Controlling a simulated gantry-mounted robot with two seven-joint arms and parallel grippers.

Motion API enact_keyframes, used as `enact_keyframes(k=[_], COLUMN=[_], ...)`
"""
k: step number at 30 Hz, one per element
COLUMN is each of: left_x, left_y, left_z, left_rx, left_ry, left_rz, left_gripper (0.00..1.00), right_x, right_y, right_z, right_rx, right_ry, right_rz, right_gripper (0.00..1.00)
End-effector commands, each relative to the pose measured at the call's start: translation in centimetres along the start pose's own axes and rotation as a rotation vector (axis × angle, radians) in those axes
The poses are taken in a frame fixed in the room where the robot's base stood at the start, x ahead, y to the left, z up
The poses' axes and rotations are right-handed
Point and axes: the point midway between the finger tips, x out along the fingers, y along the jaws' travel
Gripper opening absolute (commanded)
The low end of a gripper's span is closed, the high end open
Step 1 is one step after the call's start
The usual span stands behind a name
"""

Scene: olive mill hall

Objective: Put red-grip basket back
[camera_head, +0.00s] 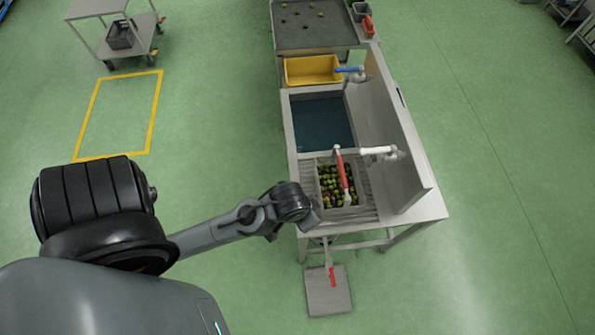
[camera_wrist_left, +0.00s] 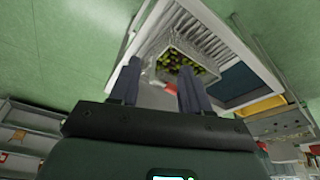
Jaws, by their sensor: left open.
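The basket (camera_head: 325,199) is full of green and dark olives and stands on the ribbed drainboard at the near end of the steel bench. Its long red grip (camera_head: 342,170) runs over the olives. In the left wrist view the basket (camera_wrist_left: 159,64) with its olives shows beyond the fingers. My left gripper (camera_wrist_left: 158,68) is open, with nothing seen between its fingers. In the head view my left wrist is at the bench's near left corner, left of the basket and apart from it. My right gripper is out of view.
A dark water basin (camera_head: 322,125) lies behind the drainboard, then a yellow tub (camera_head: 312,70). Blue and white tap levers and a tall side panel (camera_head: 385,135) border the bench's right. A flat grey plate (camera_head: 328,292) with a red-marked handle is low in front.

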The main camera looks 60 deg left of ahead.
Motion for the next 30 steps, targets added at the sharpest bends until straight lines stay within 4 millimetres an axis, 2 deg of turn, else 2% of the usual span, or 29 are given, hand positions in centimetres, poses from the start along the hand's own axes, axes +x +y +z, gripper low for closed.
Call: enact_keyframes(k=[1, 6, 19, 23, 30], left_x=[-0.9, -2.9, -3.6, -5.1, -9.8], left_y=[0.1, 0.0, 0.0, 0.0, 0.1], left_z=[1.0, 2.3, 2.4, 2.0, 0.6], left_rx=[0.051, 0.169, 0.190, 0.190, 0.189], left_ry=[0.007, 0.031, 0.035, 0.035, 0.035], left_rz=[0.010, 0.019, 0.021, 0.021, 0.021], left_gripper=[0.47, 0.47, 0.47, 0.47, 0.47], right_x=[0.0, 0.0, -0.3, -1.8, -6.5], right_y=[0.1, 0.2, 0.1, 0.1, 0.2], right_z=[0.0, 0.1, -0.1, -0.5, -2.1], right_rx=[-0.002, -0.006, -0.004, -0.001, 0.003], right_ry=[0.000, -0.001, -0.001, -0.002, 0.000], right_rz=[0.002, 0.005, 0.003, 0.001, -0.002], right_gripper=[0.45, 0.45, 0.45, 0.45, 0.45])
